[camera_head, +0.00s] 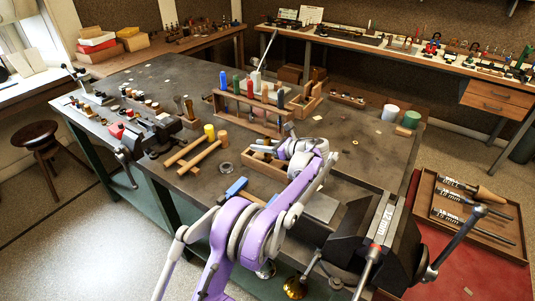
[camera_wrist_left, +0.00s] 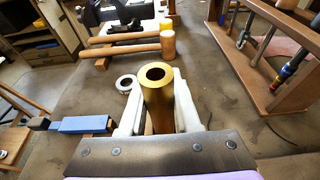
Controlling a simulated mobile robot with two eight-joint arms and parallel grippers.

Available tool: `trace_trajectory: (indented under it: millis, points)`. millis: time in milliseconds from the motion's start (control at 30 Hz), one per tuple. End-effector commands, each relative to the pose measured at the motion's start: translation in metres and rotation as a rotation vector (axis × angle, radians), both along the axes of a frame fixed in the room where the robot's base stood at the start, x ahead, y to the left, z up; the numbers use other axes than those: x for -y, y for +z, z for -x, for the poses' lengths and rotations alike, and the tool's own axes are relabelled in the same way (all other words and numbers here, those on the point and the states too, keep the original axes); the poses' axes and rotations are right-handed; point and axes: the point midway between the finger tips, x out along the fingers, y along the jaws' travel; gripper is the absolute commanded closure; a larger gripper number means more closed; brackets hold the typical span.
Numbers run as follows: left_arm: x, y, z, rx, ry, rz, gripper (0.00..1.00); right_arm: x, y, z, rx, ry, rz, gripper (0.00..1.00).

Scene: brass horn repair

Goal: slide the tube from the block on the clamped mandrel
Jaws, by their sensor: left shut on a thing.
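A brass tube (camera_wrist_left: 157,85) stands between the two pale fingers of my left gripper (camera_wrist_left: 155,110) in the left wrist view, its open end toward the camera. The gripper is shut on it. In the head view my left gripper (camera_head: 300,147) is over the bench beside a wooden block (camera_head: 262,162), which my arm partly covers. I cannot tell whether the tube's lower end is in the block. A large dark vise (camera_head: 350,240) stands at the bench's right front with a pale bar (camera_head: 383,222) along its top; I cannot tell whether that is the mandrel. My right gripper is not in view.
A wooden tool rack (camera_head: 250,112) stands behind the gripper. Mallets (camera_head: 205,148), a metal ring (camera_head: 225,168) and a blue-handled tool (camera_head: 236,187) lie to the left. A wooden tray (camera_head: 427,220) with several labelled rods is at the right.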

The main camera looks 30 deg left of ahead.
Motion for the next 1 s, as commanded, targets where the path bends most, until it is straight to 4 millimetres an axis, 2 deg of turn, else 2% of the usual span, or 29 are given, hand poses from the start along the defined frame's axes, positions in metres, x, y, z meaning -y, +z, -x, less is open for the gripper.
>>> trace_trajectory:
  millis: [367,467,800,1000]
  points:
    - [0.000,0.003,0.000,0.000,0.000,0.000,1.00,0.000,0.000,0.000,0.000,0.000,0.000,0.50]
    - [0.000,0.014,0.000,0.000,0.000,0.000,1.00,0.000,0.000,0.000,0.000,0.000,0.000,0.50]
    - [0.000,0.080,0.000,0.000,0.000,0.000,1.00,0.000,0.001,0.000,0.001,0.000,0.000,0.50]
    - [0.000,0.099,0.000,0.000,0.000,0.000,1.00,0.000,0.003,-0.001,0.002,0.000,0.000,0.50]
